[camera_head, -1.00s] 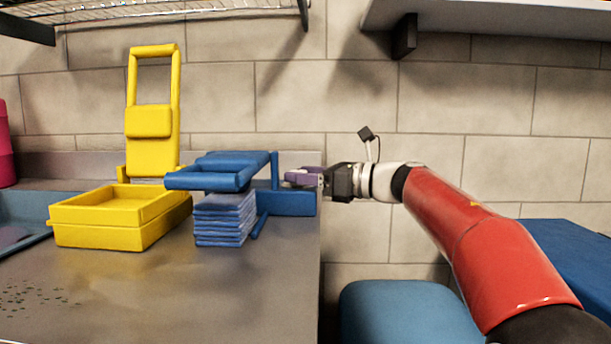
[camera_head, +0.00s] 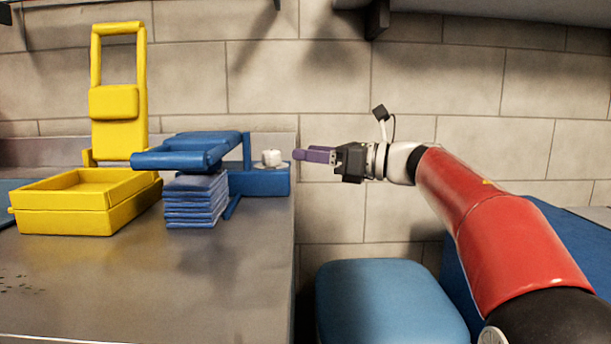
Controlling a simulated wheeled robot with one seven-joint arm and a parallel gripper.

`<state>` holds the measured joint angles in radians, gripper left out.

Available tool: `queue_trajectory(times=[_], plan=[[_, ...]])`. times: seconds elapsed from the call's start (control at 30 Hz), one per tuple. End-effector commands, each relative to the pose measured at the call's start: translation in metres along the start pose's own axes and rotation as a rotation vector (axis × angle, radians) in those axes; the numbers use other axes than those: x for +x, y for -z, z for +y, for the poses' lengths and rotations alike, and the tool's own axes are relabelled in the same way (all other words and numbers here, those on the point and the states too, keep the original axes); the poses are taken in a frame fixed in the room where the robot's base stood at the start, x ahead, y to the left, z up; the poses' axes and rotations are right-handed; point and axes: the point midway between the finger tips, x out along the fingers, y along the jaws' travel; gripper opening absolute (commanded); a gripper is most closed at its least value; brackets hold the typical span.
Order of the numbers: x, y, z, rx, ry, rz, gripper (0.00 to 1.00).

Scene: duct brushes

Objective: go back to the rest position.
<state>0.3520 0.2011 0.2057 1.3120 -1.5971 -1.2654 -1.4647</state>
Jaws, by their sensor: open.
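My gripper (camera_head: 300,155) has purple fingers and a black body. It points left, in the air just past the right end of the grey counter. It is open, and nothing shows between its fingers. A small white object (camera_head: 271,158) sits on the blue block (camera_head: 262,181) at the counter's right end, a short way left of the fingertips and apart from them. My red arm reaches in from the lower right.
The grey counter (camera_head: 190,285) holds a yellow box (camera_head: 75,215) with a tall yellow frame (camera_head: 118,103), a blue frame (camera_head: 190,152) and a stack of blue pads (camera_head: 192,207). A blue seat (camera_head: 390,300) stands below my arm. Shelves hang above.

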Motion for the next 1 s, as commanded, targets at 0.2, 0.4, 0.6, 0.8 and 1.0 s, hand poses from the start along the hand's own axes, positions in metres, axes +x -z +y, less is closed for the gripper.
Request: queue_trajectory(times=[0.2, 0.4, 0.6, 0.8, 1.0], plan=[[-0.009, -0.054, 0.002, 0.432, 0.308, -0.287, 0.55], [-0.076, -0.043, 0.0, 1.069, 0.645, -0.694, 0.55], [-0.164, 0.053, 0.038, 1.75, 0.952, -1.131, 0.55], [-0.216, 0.17, 0.12, 2.302, 1.243, -1.484, 0.55], [-0.234, 0.245, 0.198, -2.129, -1.222, 1.37, 0.55]])
